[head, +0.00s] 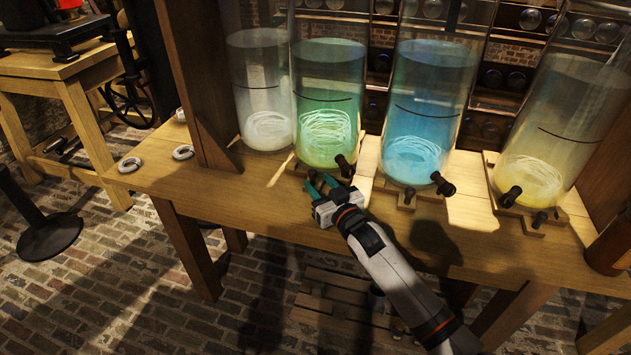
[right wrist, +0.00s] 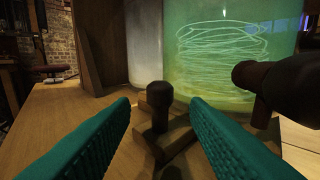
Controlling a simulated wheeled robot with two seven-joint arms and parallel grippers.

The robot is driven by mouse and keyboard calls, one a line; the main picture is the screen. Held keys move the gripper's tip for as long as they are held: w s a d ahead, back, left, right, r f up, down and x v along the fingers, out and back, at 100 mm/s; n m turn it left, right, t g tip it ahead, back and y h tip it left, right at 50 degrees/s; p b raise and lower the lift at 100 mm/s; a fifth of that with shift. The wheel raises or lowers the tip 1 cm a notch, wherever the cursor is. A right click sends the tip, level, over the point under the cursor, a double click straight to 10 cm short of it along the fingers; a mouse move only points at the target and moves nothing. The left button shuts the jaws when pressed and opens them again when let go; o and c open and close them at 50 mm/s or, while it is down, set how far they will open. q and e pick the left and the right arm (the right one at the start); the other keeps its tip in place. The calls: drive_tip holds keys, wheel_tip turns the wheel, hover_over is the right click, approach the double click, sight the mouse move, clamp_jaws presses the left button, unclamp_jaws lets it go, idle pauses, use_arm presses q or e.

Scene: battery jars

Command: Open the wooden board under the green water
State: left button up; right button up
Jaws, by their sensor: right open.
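The jar of green water (head: 328,100) stands on the table, second from the left, with a dark tap (head: 344,167) low on its front. The wooden board (right wrist: 168,135) shows under it in the right wrist view, with a dark upright knob (right wrist: 158,105) on its front part. My right gripper (head: 318,184) is in front of the board at the table's front. Its teal fingers (right wrist: 165,140) are open, with the knob ahead between them and nothing held. In the head view the gripper hides much of the board's front. My left gripper is not in view.
The tap (right wrist: 258,85) juts out close above the right finger in the wrist view. A clear jar (head: 260,90) stands left, a blue jar (head: 425,110) and a yellow jar (head: 555,130) right. A wooden post (head: 190,80) rises at the left. The table (head: 160,180) is mostly clear at left.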

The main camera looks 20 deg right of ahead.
drive_tip(key=shift+w+a, duration=0.25)
drive_tip(key=shift+w, duration=1)
clamp_jaws()
